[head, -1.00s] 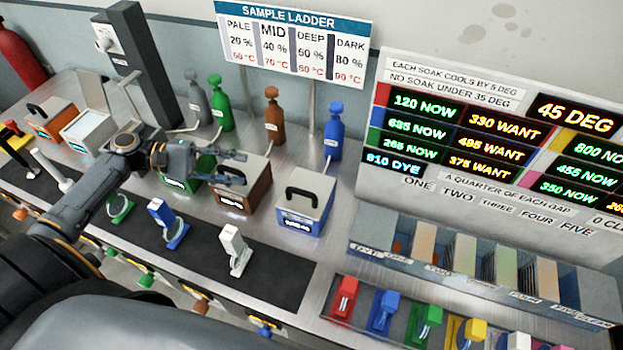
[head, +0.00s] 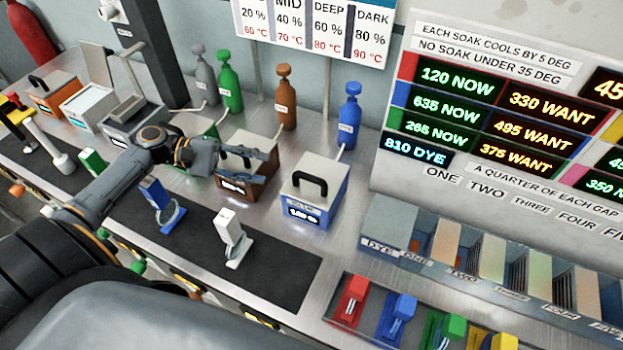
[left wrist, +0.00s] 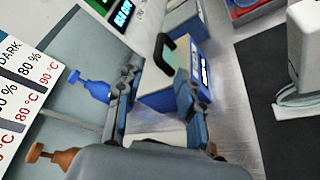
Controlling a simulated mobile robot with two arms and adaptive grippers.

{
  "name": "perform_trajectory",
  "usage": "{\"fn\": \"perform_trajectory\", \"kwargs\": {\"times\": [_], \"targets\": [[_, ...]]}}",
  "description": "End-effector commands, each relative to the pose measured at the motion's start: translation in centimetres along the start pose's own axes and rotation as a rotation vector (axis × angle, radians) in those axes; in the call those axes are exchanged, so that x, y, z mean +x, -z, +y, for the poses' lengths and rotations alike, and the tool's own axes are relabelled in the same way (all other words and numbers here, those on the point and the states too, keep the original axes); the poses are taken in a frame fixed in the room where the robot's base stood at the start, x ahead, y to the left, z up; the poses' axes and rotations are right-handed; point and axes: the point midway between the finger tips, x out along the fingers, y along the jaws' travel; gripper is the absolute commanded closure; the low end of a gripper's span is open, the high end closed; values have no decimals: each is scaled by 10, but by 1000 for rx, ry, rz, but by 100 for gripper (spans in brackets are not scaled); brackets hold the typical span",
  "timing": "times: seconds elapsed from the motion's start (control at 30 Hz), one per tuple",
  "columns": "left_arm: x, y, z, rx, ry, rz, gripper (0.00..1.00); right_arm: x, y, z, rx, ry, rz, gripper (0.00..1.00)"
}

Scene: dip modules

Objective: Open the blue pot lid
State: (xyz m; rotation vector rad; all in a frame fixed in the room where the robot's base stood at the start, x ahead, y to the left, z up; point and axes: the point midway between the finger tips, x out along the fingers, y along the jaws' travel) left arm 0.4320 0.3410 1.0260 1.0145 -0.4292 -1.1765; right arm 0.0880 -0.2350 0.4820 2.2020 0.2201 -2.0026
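The blue pot (head: 318,212) stands on the metal counter, upright, with a lit display on its blue front. Its grey lid (head: 333,173) is shut and carries a black arched handle (head: 310,180). My left gripper (head: 268,160) is open and empty, just left of the handle and over the brown pot (head: 243,190). In the left wrist view, the open fingers (left wrist: 155,82) point towards the blue pot, with the black handle (left wrist: 166,52) showing beyond and between them. The fingers do not appear to touch the handle. My right gripper is not in view.
A blue bottle (head: 348,118) stands behind the blue pot, and a brown bottle (head: 285,100) behind the brown pot. A white stand (head: 231,238) and a blue stand (head: 160,205) sit on the black mat (head: 270,270) in front.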

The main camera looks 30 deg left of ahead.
Motion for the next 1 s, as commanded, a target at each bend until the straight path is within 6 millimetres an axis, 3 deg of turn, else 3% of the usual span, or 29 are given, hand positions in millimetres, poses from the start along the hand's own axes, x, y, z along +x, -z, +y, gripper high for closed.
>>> {"fn": "perform_trajectory", "kwargs": {"times": [0.5, 0.7, 1.0], "targets": [[102, -3, 4, 1, -1, -3, 63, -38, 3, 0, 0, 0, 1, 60], [122, -2, 2, 1, -2, -1, 63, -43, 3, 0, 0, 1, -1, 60], [126, -1, 0, 1, 1, -1, 63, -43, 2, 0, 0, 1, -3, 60]]}}
